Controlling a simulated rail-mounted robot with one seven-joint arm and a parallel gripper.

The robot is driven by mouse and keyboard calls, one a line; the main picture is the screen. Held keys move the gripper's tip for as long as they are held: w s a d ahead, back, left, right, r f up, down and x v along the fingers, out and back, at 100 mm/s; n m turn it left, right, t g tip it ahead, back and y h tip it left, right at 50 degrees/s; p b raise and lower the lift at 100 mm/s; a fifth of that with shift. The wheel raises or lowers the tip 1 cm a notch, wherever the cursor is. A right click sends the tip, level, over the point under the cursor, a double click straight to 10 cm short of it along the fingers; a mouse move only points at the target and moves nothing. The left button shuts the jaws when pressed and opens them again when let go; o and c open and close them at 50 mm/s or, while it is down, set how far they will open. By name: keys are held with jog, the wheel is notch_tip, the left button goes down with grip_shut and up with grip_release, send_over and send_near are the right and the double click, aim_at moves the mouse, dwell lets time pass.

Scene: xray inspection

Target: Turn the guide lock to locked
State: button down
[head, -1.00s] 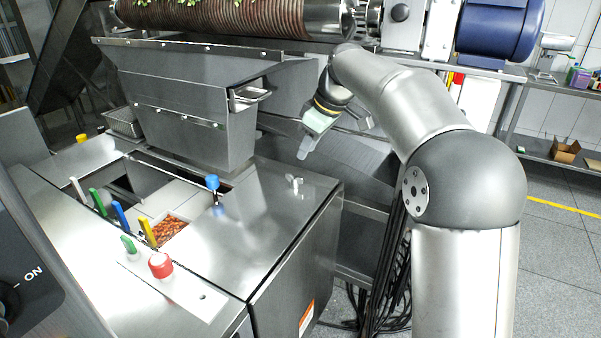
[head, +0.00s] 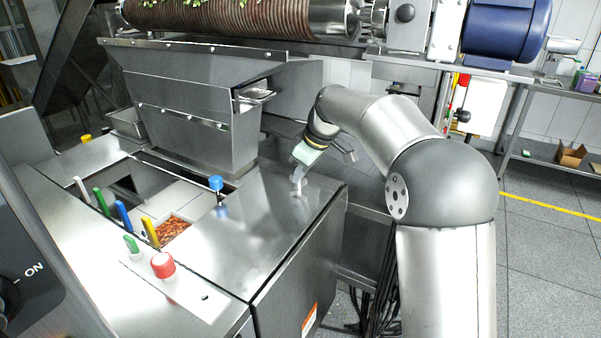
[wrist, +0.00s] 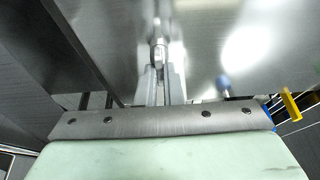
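The guide lock appears to be the small metal lever (head: 298,188) standing on the right part of the steel machine top. Its position, locked or not, cannot be read. My gripper (head: 299,177) points down right at it from above, its pale fingertips overlapping the lever in the head view. In the wrist view the lever (wrist: 158,48) is straight ahead, in line with my gripper (wrist: 161,75). The two fingers are close together around the lever's near end. Whether they touch or clamp it I cannot tell.
A blue-topped knob (head: 215,184) stands left of the lever, with a red knob (head: 163,265) at the front. Coloured handles, including a yellow one (head: 150,232), line the opening on the left. A steel hopper (head: 190,110) rises behind. The top in front of the lever is clear.

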jog(key=shift+m, duration=0.3)
jog(key=m, duration=0.2)
jog(key=m+t+h, duration=0.1)
jog(key=m, duration=0.2)
jog(key=shift+s+a+r+t+h+p, duration=0.1)
jog(key=shift+s+a+t+h+p, duration=0.05)
jog(key=shift+t+h+p, duration=0.2)
jog(key=m+h, duration=0.1)
jog(key=m, duration=0.2)
jog(key=m+t+h+p, duration=0.1)
jog(key=m, duration=0.1)
jog(key=shift+a+m, duration=0.15)
jog(key=shift+m, duration=0.25)
jog(key=m+h+p, duration=0.1)
jog(key=m, duration=0.2)
jog(key=m+h+p, duration=0.1)
jog(key=m, duration=0.2)
jog(key=shift+a+m+g, duration=0.1)
jog(key=shift+m+g, duration=0.2)
jog(key=shift+g, duration=0.05)
jog(key=shift+h, duration=0.25)
jog(key=c, duration=1.6)
grip_release()
jog(key=shift+o, duration=0.2)
